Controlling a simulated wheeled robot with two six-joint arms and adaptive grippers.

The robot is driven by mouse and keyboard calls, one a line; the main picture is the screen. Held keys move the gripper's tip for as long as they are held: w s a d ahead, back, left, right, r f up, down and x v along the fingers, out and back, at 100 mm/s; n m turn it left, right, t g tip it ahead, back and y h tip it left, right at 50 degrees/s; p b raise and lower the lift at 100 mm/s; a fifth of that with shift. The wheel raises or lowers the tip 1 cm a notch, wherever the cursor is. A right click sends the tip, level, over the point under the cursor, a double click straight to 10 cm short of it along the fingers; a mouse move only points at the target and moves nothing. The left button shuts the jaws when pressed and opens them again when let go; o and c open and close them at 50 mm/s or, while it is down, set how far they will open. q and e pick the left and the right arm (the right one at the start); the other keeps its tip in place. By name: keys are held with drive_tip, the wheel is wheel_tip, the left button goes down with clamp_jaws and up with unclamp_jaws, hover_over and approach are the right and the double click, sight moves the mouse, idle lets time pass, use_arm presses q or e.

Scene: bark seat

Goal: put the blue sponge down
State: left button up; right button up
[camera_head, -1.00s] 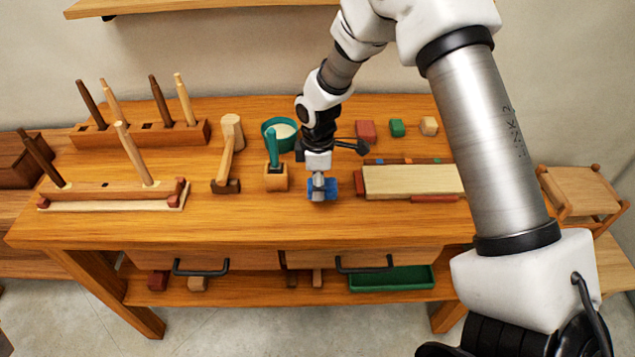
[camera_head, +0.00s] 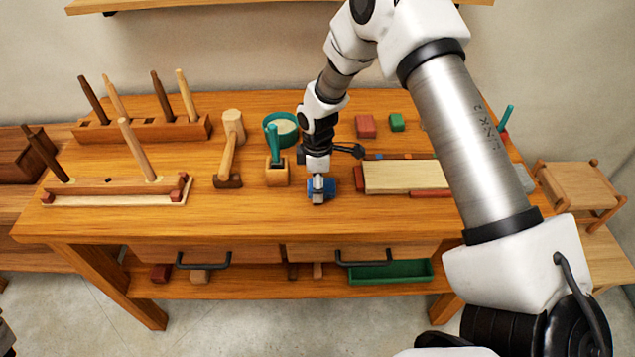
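The blue sponge (camera_head: 328,188) is at the front middle of the wooden workbench (camera_head: 110,222), just left of the pale board. My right gripper (camera_head: 318,194) points down over the sponge, with its fingers around it, and looks shut on it. The fingers hide the middle of the sponge. The sponge is at or very close to the bench top; I cannot tell whether it touches. My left gripper is not in view.
A small wooden block with a green-handled tool (camera_head: 276,172) stands left of the sponge. Behind it is a teal bowl (camera_head: 270,125). A mallet (camera_head: 230,150) lies farther left. The pale board (camera_head: 405,177) is close on the right. Bare bench lies in front.

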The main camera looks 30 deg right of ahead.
drive_tip(key=shift+r, duration=0.1)
drive_tip(key=shift+r, duration=0.25)
wheel_tip(320, 180, up, 12)
drive_tip(key=b, duration=0.1)
drive_tip(key=shift+f, duration=0.15)
